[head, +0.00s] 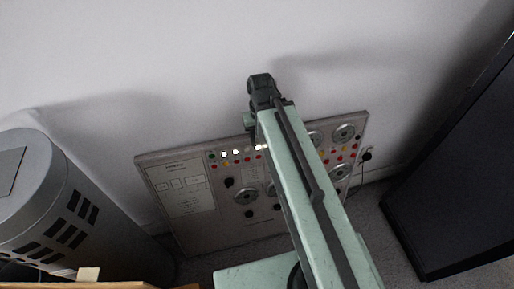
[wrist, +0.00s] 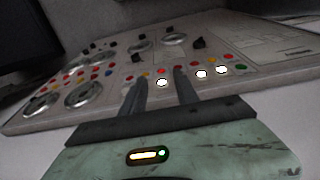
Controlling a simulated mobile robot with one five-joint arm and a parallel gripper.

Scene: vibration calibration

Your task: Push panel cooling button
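The control panel (head: 205,235) leans against the wall in the head view, its middle hidden behind my arm. Its top row holds small coloured buttons, with lit white ones (head: 235,152) left of my arm. The wrist view shows the panel (wrist: 255,85) close up and upside down, with lit white buttons (wrist: 202,74) near the fingers. I cannot tell which button is the cooling one; labels are unreadable. My gripper (wrist: 161,82) is open and empty, its two dark fingers apart. One lit white button shows between the fingertips. Whether a finger touches the panel is unclear.
A grey vented cylinder (head: 60,205) stands left of the panel. A large black cabinet (head: 455,170) stands at the right. The white wall (head: 150,50) is behind the panel. Grey carpet (head: 375,215) shows between panel and cabinet.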

